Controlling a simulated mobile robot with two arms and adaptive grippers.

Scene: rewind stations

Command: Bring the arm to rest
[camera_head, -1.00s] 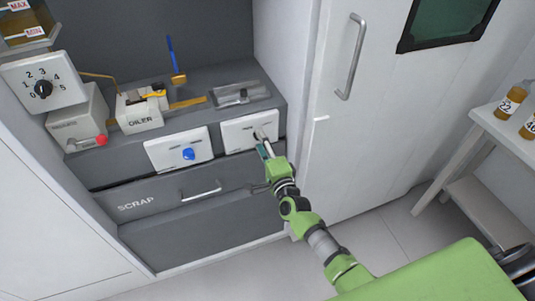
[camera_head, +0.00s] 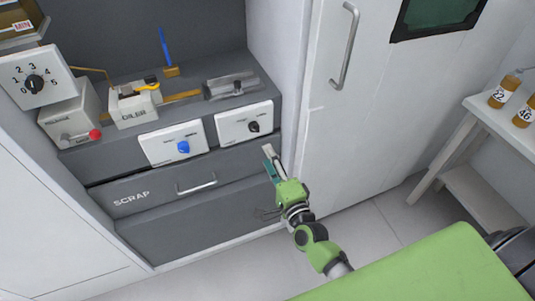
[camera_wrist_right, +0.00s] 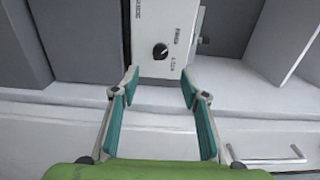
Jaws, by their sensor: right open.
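My right gripper (camera_head: 271,162) is in front of the grey station, below the white panel with the black knob (camera_head: 253,126). In the right wrist view the two fingers of the gripper (camera_wrist_right: 160,92) are spread apart with nothing between them. The black knob (camera_wrist_right: 160,51) on its white panel lies beyond the fingertips, apart from them. My green right arm (camera_head: 310,235) reaches up from the lower right. My left gripper does not show.
Beside that panel is a white panel with a blue knob (camera_head: 183,147). The SCRAP drawer (camera_head: 150,195) with its handle is below. A white door (camera_head: 385,110) stands to the right. A side table (camera_head: 490,118) holds bottles. Open floor (camera_head: 385,220) lies before the door.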

